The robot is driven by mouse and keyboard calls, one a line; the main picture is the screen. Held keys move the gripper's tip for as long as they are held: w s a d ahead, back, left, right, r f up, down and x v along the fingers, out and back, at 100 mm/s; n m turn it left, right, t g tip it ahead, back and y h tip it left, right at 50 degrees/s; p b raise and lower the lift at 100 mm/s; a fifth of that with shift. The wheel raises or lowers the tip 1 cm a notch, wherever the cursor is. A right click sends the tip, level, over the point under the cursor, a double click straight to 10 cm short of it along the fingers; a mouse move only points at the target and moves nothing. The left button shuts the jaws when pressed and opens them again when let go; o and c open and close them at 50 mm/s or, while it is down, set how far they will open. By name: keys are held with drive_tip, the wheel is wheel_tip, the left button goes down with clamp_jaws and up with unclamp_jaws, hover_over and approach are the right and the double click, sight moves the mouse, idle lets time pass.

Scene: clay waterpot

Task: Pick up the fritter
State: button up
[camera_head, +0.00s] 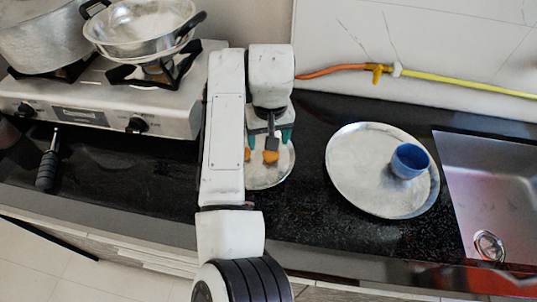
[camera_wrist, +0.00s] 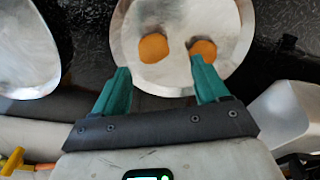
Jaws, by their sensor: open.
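Two round orange-brown fritters lie apart on a round metal plate (camera_wrist: 180,17). In the wrist view the left fritter (camera_wrist: 153,47) lies ahead of the space between my fingers, and the right fritter (camera_wrist: 203,49) lies close to the tip of the right finger. In the head view one fritter (camera_head: 270,157) shows below my gripper (camera_head: 270,138), and my arm hides part of the plate (camera_head: 281,170). My gripper, with teal fingers (camera_wrist: 161,80), is open and empty over the near part of the plate. I cannot tell whether a finger touches a fritter.
A larger round tray (camera_head: 355,180) with a blue cup (camera_head: 409,161) stands to the right, beside a sink (camera_head: 487,180). A gas stove (camera_head: 100,110) with pots is at the left. A black-handled tool (camera_head: 48,165) lies on the dark counter (camera_head: 120,165).

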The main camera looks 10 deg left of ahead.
sight(271, 153)
drive_tip(key=f, duration=0.4)
drive_tip(key=shift+d+f, duration=0.35)
drive_tip(key=shift+d, duration=0.05)
drive_tip(key=shift+w+a+f, duration=0.1)
drive_tip(key=shift+w+f, duration=0.05)
drive_tip(key=shift+f, duration=0.25)
drive_tip(key=c, duration=1.1)
drive_tip(key=shift+r, duration=0.15)
drive_tip(key=shift+r, duration=0.55)
drive_tip(key=s+d+r+p, duration=0.1)
drive_tip(key=s+r, duration=0.3)
drive_tip(key=s+d+r+p, duration=0.1)
drive_tip(key=s+r, duration=0.2)
drive_tip(key=s, duration=0.2)
drive_tip(key=s+d+r+p, duration=0.1)
drive_tip(key=s+r, duration=0.3)
drive_tip(key=shift+s+d+r+p, duration=0.1)
drive_tip(key=shift+s+r+p, duration=0.2)
drive_tip(key=shift+s+r, duration=0.05)
